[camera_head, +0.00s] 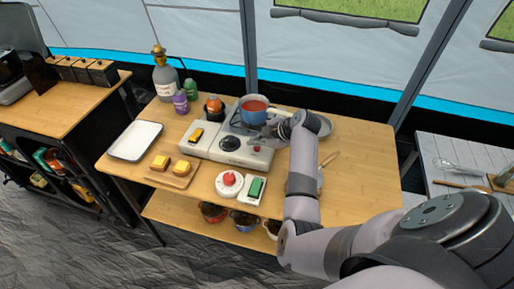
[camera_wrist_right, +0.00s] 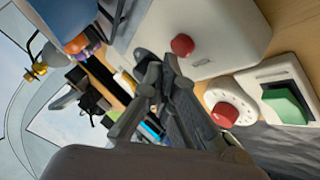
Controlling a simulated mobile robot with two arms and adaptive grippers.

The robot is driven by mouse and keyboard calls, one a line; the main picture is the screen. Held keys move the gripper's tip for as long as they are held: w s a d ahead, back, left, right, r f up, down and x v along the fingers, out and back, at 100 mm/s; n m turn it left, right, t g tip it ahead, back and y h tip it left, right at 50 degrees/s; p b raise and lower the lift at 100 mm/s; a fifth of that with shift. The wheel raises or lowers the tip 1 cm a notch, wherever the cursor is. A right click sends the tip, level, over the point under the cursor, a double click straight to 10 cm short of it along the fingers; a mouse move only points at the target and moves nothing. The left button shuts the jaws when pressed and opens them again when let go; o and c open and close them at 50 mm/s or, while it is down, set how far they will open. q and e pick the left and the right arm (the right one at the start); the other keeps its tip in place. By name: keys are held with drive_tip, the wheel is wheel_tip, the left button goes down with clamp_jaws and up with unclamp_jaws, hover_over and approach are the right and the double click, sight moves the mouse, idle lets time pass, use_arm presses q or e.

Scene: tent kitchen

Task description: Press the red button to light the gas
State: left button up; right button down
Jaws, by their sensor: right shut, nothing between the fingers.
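The gas stove (camera_head: 222,156) is a white unit on the wooden table, with a black dial and a small red button (camera_head: 257,149) on its front. In the right wrist view the red button (camera_wrist_right: 182,44) is a round cap on the white panel. My right gripper (camera_wrist_right: 158,66) is shut and empty, its fingertips to the left of the button in that view; whether they touch the stove I cannot tell. In the head view the right hand is beside the stove's right end, its fingertips hard to make out. My left gripper is not in view.
A blue pot (camera_head: 253,108) with red contents stands on the stove. A white round device with a red knob (camera_head: 229,178) and a green switch (camera_head: 256,187) sit in front. A bread board (camera_head: 172,176), white tray (camera_head: 135,141) and bottles are to the left.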

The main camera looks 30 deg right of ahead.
sight(256, 149)
drive_tip(key=shift+f+b, duration=0.4)
drive_tip(key=shift+f, duration=0.35)
idle(0.7)
drive_tip(key=shift+r, duration=0.15)
drive_tip(key=shift+r+p, duration=0.85)
drive_tip(key=shift+r, duration=0.15)
wheel_tip(256, 149, up, 5)
drive_tip(key=p, duration=0.4)
idle(0.5)
